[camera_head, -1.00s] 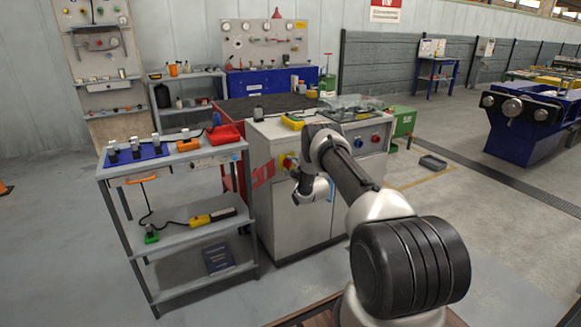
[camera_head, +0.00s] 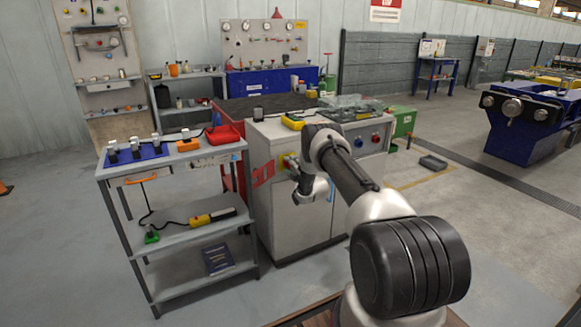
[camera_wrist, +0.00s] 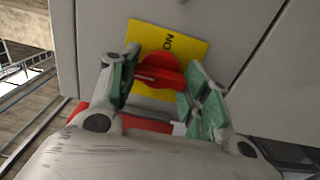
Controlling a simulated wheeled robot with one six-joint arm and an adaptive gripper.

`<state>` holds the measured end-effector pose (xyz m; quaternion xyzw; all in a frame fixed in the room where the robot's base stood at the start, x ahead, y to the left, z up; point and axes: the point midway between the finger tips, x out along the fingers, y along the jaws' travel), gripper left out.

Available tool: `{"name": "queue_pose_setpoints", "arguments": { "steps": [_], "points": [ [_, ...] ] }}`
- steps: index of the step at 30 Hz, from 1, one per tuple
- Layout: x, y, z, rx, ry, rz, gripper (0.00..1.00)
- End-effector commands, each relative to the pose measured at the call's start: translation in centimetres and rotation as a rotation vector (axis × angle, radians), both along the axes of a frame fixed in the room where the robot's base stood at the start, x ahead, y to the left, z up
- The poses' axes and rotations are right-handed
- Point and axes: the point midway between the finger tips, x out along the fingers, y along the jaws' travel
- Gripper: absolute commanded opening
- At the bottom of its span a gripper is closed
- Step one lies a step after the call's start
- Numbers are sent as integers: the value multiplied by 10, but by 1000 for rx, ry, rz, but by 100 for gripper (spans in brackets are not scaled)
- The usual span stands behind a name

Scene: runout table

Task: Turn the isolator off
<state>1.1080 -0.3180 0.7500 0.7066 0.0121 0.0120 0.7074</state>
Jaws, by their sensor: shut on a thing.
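The isolator is a red rotary knob (camera_wrist: 160,72) on a yellow plate (camera_wrist: 192,46) on a grey cabinet front. Lettering that looks like "ON" shows on the plate near the knob, tilted in the wrist view. My gripper (camera_wrist: 162,82) has its two green-padded fingers on either side of the knob and is shut on it. The knob's handle lies across the view between the fingers. In the head view the yellow plate (camera_head: 284,160) shows at the cabinet's left, and my gripper (camera_head: 293,168) partly hides the knob.
The grey cabinet (camera_head: 288,230) also carries red and blue knobs to the right of my arm. A grey shelf trolley (camera_head: 180,240) stands close at its left, with several tools on it.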

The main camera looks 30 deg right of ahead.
Motion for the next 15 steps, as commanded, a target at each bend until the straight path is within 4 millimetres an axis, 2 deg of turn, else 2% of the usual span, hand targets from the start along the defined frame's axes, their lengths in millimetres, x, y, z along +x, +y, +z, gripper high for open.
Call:
{"name": "queue_pose_setpoints", "arguments": {
  "steps": [4, 5, 8, 15],
  "points": [
    [0, -1, 0, 1, 0, -1, 24],
    [0, -1, 0, 1, 0, -1, 53],
    [0, -1, 0, 1, 0, -1, 71],
    [0, 0, 0, 1, 0, 0, 71]
  ]
}}
